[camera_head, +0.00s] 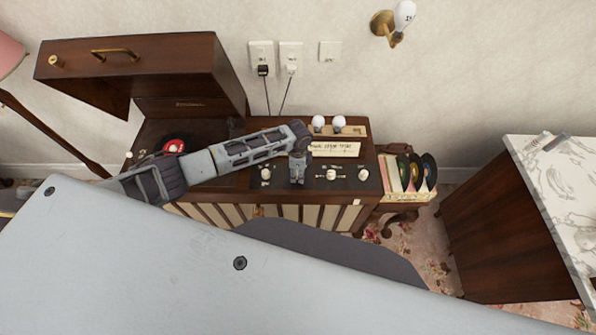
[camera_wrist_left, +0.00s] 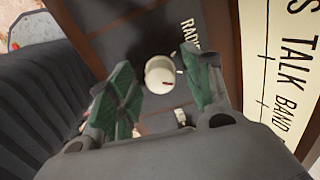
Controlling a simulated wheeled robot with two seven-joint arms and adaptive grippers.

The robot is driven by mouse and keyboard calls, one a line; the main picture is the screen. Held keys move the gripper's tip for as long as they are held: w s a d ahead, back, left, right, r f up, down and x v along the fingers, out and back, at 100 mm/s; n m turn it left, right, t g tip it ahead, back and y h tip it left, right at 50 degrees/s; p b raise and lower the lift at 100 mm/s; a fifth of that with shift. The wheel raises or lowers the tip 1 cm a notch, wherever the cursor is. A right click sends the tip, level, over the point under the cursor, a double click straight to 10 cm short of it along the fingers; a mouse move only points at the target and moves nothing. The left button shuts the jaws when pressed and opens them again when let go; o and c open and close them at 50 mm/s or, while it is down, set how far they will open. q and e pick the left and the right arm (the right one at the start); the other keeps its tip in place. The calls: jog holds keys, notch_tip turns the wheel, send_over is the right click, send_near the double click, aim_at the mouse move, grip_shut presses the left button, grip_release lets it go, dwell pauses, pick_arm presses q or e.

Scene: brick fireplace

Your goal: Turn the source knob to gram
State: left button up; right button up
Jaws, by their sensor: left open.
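A round cream knob (camera_wrist_left: 160,75) with a short red mark shows in the left wrist view, on a dark panel beside lettering that begins "RAD". I take it to be the source knob. My left gripper (camera_head: 298,182) points down over the front control panel of the wooden radiogram (camera_head: 240,181) in the head view. Its green-padded fingers are open, one on each side of the knob in the wrist view, with visible gaps. In the head view, the gripper hides the panel right under it. My right gripper is not in view.
Other cream knobs stand on the panel, one left of my gripper (camera_head: 265,174) and one at far right (camera_head: 364,174). The raised lid (camera_head: 150,75) and a record (camera_head: 173,145) are at left. A record rack (camera_head: 408,172) stands at right.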

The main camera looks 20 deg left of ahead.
pick_arm(q)
notch_tip(320, 180, up, 12)
dwell(0.9)
dwell(0.6)
